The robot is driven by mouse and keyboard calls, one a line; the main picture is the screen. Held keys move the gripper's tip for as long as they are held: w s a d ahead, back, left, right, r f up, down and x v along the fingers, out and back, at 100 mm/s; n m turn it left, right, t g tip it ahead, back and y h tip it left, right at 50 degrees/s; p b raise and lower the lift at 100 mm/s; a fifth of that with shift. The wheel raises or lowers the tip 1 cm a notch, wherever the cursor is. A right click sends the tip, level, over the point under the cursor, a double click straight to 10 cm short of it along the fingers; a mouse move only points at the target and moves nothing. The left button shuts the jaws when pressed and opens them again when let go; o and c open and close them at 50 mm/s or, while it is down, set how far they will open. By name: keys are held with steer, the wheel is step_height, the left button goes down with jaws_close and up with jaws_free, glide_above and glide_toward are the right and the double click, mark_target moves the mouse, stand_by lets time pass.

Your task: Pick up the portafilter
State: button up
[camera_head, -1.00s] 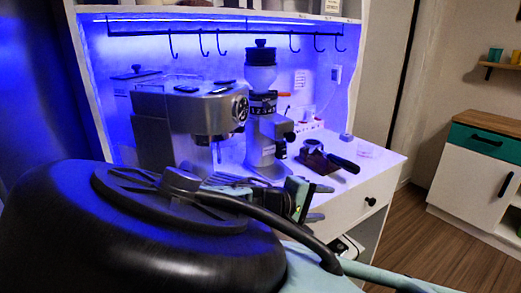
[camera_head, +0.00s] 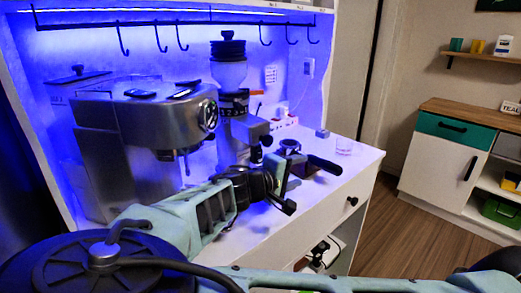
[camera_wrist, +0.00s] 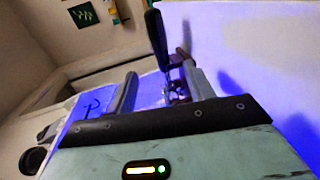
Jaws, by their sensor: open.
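The portafilter (camera_head: 290,149) sits on the white counter to the right of the grinder, its black handle (camera_head: 324,164) pointing right toward the counter's front edge. A dark stand shows under it, partly hidden by my gripper. My gripper (camera_head: 287,189) is open and empty, just in front and to the left of the portafilter. In the wrist view the black handle of the portafilter (camera_wrist: 156,38) rises beyond the two fingers of my gripper (camera_wrist: 163,88), roughly in line with the gap between them. Whether any finger touches it I cannot tell.
The espresso machine (camera_head: 135,135) and the grinder (camera_head: 229,78) stand to the left, close to my arm. Hooks hang above. The counter (camera_head: 345,185) is clear at its right front.

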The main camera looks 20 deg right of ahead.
mark_target(320, 165)
steer(key=p+x, duration=0.1)
steer(key=x, duration=0.9)
steer(key=shift+p, duration=0.4)
jaws_close()
